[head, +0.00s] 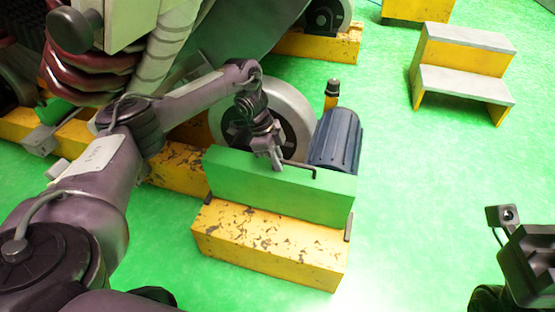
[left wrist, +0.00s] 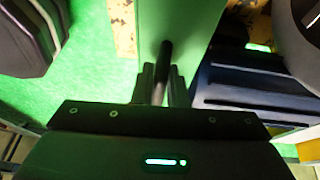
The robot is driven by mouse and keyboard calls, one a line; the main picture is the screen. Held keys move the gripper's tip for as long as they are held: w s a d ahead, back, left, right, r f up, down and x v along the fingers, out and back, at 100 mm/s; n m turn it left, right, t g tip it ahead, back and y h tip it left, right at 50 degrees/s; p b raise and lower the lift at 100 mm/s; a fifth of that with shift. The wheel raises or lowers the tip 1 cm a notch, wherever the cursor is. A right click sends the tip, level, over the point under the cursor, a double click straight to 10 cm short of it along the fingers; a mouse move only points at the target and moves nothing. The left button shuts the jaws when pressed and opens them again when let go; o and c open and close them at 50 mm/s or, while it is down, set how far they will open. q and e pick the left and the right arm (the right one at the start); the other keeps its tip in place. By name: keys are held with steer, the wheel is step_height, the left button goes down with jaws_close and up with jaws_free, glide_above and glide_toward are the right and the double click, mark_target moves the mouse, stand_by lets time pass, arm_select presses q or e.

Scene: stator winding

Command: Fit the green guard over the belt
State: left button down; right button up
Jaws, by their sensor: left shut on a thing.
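The green guard (head: 280,190) is a long box-like cover standing upright along the yellow base block (head: 270,245), in front of the large grey wheel (head: 292,98) and the blue ribbed motor (head: 337,138). My left gripper (head: 277,163) is shut on the dark bar handle (head: 302,168) at the guard's top. In the left wrist view the fingers (left wrist: 161,85) close around the handle (left wrist: 164,58), with the green guard (left wrist: 178,20) beyond. The belt is hidden behind the guard. I cannot tell whether the guard is fully seated. Part of my right arm's end (head: 528,262) shows at lower right; its fingers are unclear.
Dark posts (head: 348,227) stand at the yellow block's ends. A black and orange fitting (head: 332,92) rises behind the motor. A yellow two-step stool (head: 462,75) stands at the back right. Large machinery with red coils (head: 85,75) fills the upper left.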

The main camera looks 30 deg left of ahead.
mark_target(278, 184)
arm_select(q)
steer(key=shift+w+f, duration=0.1)
steer(key=shift+f, duration=1.05)
stand_by(0.8)
steer(key=c, duration=1.5)
jaws_free()
steer(key=shift+o, duration=0.7)
steer(key=shift+f+b, duration=0.1)
steer(key=shift+b, duration=0.2)
